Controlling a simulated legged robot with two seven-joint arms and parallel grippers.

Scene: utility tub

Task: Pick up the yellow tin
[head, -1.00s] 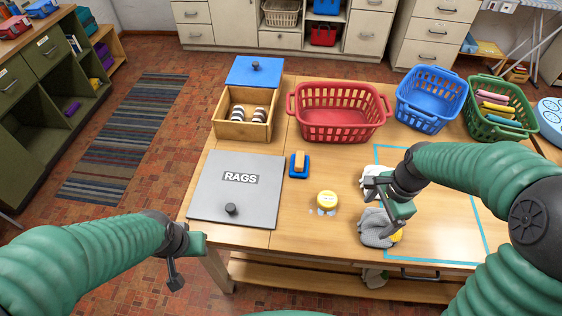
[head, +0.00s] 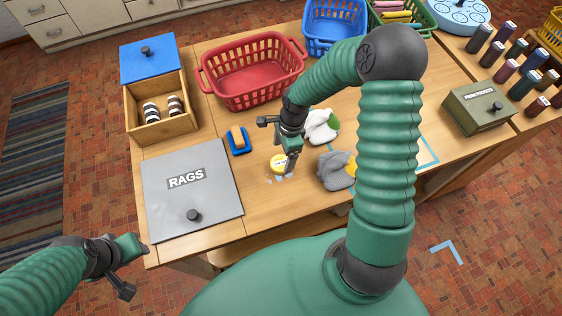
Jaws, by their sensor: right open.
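The yellow tin (head: 279,162) is a small round tin with a pale label, standing on the wooden table between the grey RAGS lid and the grey cloth. My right gripper (head: 279,146) is open directly over it, one finger beside the tin's right edge and partly hiding it. The tin still rests on the table; whether the finger touches it I cannot tell. My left gripper (head: 130,268) is open and empty, off the table's front left corner, over the floor.
A grey RAGS lid (head: 190,205) with a knob lies left of the tin. A grey cloth (head: 333,172) and a white cloth (head: 322,130) lie to the right. A red basket (head: 250,85) stands behind.

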